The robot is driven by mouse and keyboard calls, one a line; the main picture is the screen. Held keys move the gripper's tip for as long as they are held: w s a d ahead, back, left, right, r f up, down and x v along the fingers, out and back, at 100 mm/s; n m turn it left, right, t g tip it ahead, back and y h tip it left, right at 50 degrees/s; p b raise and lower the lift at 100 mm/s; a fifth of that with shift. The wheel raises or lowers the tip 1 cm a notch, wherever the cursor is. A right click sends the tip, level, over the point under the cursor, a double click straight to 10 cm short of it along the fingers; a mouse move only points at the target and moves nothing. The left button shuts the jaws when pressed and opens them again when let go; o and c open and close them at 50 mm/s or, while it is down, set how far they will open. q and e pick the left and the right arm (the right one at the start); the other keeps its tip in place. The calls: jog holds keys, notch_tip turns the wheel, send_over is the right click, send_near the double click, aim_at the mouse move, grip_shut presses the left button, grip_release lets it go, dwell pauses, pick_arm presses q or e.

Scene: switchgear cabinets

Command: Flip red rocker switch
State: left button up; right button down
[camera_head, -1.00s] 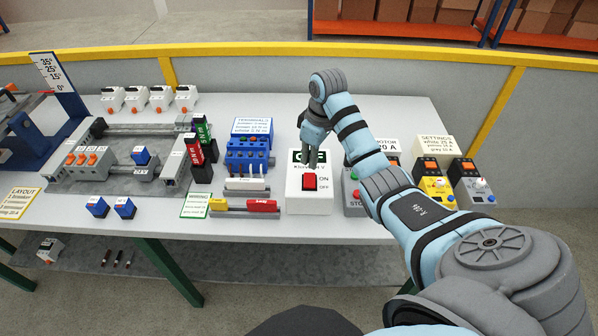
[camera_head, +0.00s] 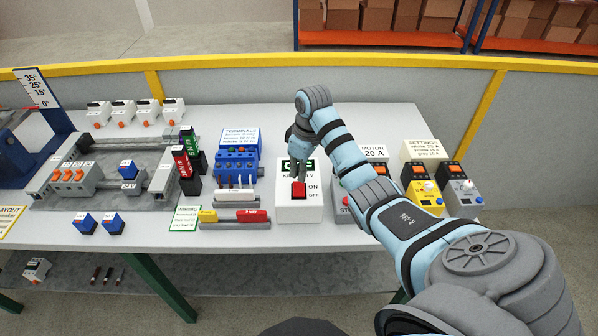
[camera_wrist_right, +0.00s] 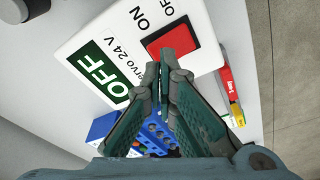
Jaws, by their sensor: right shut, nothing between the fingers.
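The red rocker switch (camera_head: 299,189) sits on the front of a white box (camera_head: 313,212) marked ON and OFF, with a green OFF panel above. My right gripper (camera_head: 298,178) is shut and empty, its fingertips at the upper edge of the rocker. In the right wrist view the rocker (camera_wrist_right: 172,45) lies just beyond the closed fingertips (camera_wrist_right: 165,68). I cannot tell whether the tips touch it. The green OFF panel (camera_wrist_right: 100,72) also shows there. My left gripper is not in view.
The motor box (camera_head: 345,208) stands close on the right, partly behind my arm. Yellow and white settings boxes (camera_head: 425,195) stand further right. A blue terminal block (camera_head: 236,160) and a rail with yellow and red parts (camera_head: 232,216) are on the left. A yellow rail runs behind the table.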

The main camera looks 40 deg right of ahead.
aim_at(299, 183)
jog(key=shift+f+b, duration=0.3)
jog(key=shift+f, duration=0.95)
dwell(0.9)
jog(key=shift+r, duration=0.45)
notch_tip(299, 183, up, 5)
jog(key=shift+f+p, duration=0.1)
jog(key=shift+p, duration=0.45)
jog(key=shift+r, duration=0.7)
jog(key=shift+f, duration=0.1)
